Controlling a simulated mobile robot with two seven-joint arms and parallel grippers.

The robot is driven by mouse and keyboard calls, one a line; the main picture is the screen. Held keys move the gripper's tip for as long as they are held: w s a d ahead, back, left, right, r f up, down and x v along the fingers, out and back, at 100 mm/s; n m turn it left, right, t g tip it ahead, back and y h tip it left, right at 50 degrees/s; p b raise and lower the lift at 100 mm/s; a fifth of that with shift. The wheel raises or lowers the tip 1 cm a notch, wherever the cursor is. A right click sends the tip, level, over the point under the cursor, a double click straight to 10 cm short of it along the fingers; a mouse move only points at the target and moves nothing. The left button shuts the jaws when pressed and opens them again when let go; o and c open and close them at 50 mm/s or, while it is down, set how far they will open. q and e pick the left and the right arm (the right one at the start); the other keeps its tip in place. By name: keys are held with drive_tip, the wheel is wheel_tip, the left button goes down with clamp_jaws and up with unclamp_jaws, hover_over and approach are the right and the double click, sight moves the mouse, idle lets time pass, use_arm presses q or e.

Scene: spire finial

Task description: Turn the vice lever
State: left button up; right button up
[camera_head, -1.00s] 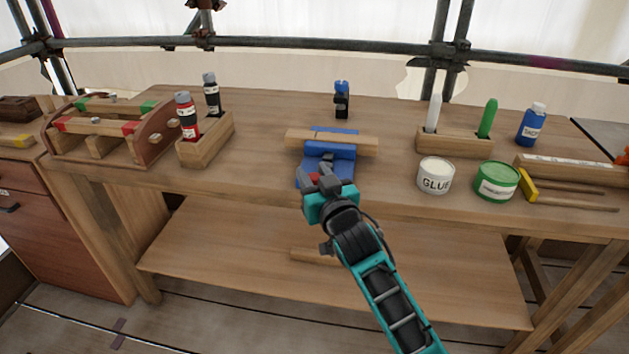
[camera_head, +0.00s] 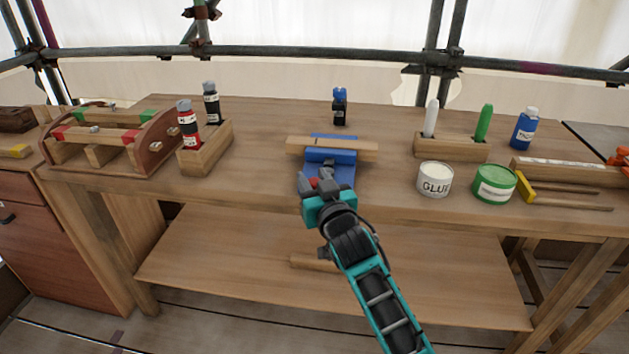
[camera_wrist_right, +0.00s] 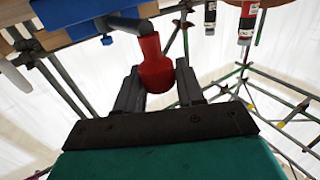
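The blue vice (camera_head: 330,158) stands at the bench's front edge with a wooden bar (camera_head: 358,145) across it. Its lever has a red handle (camera_head: 314,183), partly hidden by my right gripper in the head view. In the right wrist view the red handle (camera_wrist_right: 155,66) sits on a dark rod and lies between the two fingers of my right gripper (camera_wrist_right: 160,85). My right gripper (camera_head: 320,183) is just in front of the vice in the head view. My left gripper is not in view.
The wooden bench (camera_head: 260,150) holds a glue pot (camera_head: 434,181) and a green tin (camera_head: 494,185) right of the vice. A bottle rack (camera_head: 207,150) stands to the left. A small blue-and-black item (camera_head: 340,106) stands behind the vice. A lower shelf (camera_head: 220,240) lies below.

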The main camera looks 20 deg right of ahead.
drive_tip(key=o, duration=0.3)
drive_tip(key=shift+o, duration=0.2)
drive_tip(key=shift+s, duration=0.1)
drive_tip(key=s+p, duration=0.1)
drive_tip(key=s, duration=1.1)
drive_tip(key=shift+s, duration=0.35)
drive_tip(key=shift+a, duration=0.1)
drive_tip(key=shift+c, duration=0.4)
